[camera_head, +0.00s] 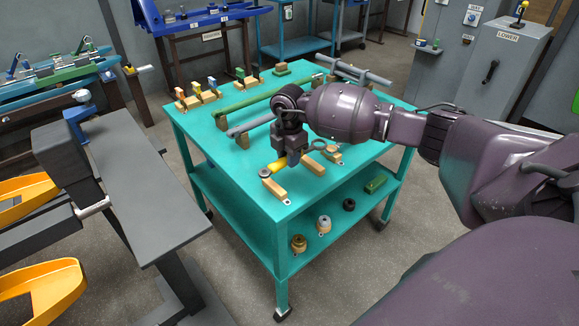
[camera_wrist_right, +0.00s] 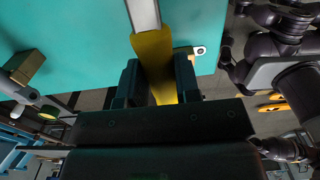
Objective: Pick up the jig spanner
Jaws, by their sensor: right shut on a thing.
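The jig spanner has a yellow handle (camera_head: 278,168) and a grey ring end (camera_head: 318,145) at the near part of the teal cart top. My right gripper (camera_head: 293,160) is over it, pointing down, and hides its middle. In the right wrist view the yellow handle (camera_wrist_right: 154,62) lies between the two fingers of my right gripper (camera_wrist_right: 157,82), with a pale grey shank beyond it. The gripper is shut on the handle. I cannot tell whether the spanner is clear of its wooden rests. My left gripper is not in view.
Wooden blocks (camera_head: 275,189) lie on the teal cart (camera_head: 235,175) beside the spanner. Long green and grey bars (camera_head: 250,101) lie farther back. Small parts stand on the lower shelf. A dark grey bench (camera_head: 135,185) stands left; grey cabinets (camera_head: 500,65) stand back right.

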